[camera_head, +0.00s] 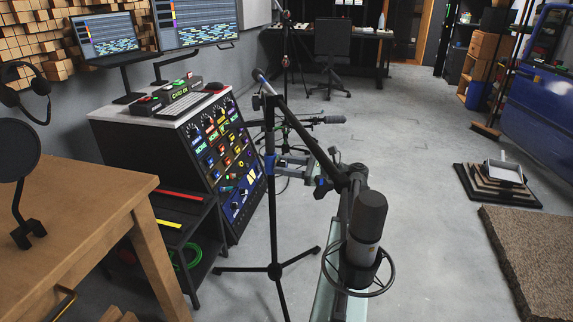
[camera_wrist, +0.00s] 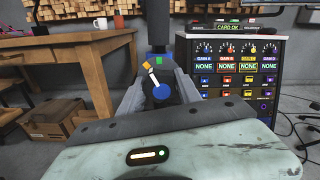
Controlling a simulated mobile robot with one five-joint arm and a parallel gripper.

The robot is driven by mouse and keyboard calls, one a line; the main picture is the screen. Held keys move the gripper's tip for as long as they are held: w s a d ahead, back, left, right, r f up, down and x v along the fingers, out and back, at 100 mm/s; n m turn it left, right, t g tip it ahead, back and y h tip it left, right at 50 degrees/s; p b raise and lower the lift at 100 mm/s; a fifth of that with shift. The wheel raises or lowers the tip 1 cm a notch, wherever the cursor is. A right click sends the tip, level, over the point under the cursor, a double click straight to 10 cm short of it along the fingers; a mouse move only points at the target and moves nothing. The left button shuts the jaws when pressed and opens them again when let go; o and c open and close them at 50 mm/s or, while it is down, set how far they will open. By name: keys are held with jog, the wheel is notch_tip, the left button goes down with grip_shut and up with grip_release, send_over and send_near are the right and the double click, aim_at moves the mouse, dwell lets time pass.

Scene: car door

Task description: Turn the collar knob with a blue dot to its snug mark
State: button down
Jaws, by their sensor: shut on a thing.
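The microphone stand's dark pole (camera_head: 272,210) rises from a tripod base, with a blue collar part (camera_head: 269,163) partway up. In the wrist view the collar knob (camera_wrist: 161,91) shows a blue round face and a white pointer slanting up and slightly left. Its tip is close to an orange mark (camera_wrist: 148,66); a green mark (camera_wrist: 159,60) sits to the right of the orange one. My gripper (camera_wrist: 160,95) is shut on the knob, one finger on each side. In the head view my gripper (camera_head: 285,162) is at the pole, small and partly unclear.
A boom slants from the pole top to a large microphone (camera_head: 368,215) close to the head camera. A rack console (camera_head: 225,150) stands behind left, a wooden table (camera_head: 80,200) at left. The floor between is mostly clear.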

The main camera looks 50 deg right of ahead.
jog(key=shift+w+n, duration=0.15)
jog(key=shift+n, duration=1.05)
jog(key=c, duration=0.8)
grip_release()
jog(key=shift+f, duration=0.1)
jog(key=shift+c, duration=0.2)
jog(key=v, duration=0.8)
